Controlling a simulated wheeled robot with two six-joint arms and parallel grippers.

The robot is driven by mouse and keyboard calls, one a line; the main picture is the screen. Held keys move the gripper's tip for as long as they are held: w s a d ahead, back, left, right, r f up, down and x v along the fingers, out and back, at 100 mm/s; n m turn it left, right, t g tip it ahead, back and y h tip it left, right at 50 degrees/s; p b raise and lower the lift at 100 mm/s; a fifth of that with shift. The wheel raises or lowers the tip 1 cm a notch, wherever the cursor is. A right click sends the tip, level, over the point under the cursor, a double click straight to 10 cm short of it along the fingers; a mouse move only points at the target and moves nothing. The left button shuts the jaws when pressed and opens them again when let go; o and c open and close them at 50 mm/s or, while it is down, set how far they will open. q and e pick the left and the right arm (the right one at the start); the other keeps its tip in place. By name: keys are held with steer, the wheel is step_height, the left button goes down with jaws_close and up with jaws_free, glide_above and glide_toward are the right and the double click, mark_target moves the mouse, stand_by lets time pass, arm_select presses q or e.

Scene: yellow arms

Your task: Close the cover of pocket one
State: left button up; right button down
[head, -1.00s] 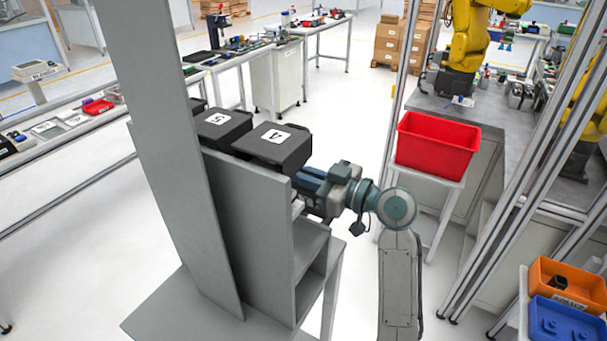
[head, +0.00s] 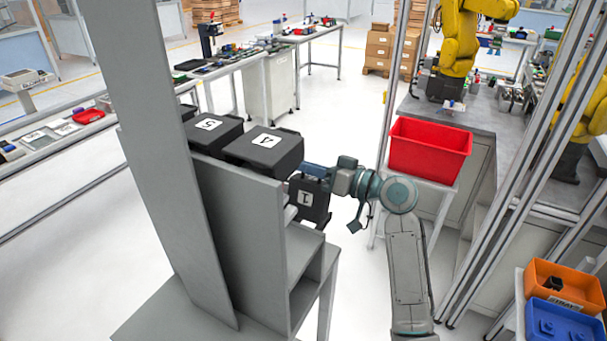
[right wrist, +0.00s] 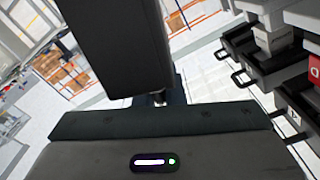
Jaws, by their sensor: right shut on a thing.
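Pocket one's black cover (head: 308,203), with a white label marked 1, shows at the right side of the grey rack, below the black box marked 4 (head: 262,151). The cover hangs steeply, its label facing outward. My right gripper (head: 316,172) reaches in from the right just above the label and is shut on the cover; the fingertips are partly hidden. In the right wrist view a large dark panel (right wrist: 118,45) fills the upper middle, close to the gripper (right wrist: 160,98). My left gripper is not in view.
Another black box marked 5 (head: 210,133) sits left of the box marked 4. A tall grey panel (head: 155,150) blocks the view on the left. A red bin (head: 430,150) stands right of my arm. Dark drawers with handles (right wrist: 255,60) show at right in the wrist view.

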steer(key=w+d+f+m+b, duration=0.1)
steer(key=w+d+f+m, duration=0.1)
steer(key=f+m, duration=0.4)
steer(key=w+d+f+m+b, duration=0.2)
steer(key=w+f+m, duration=0.2)
steer(key=f+m, duration=0.2)
steer(key=shift+m, duration=0.7)
steer(key=shift+s+f, duration=0.1)
steer(key=c, duration=1.5)
jaws_free()
steer(key=shift+a, duration=0.1)
steer(key=shift+c, duration=0.2)
steer(key=shift+b, duration=0.3)
steer(key=b+v, duration=0.3)
steer(key=v, duration=0.8)
steer(key=shift+b, duration=0.4)
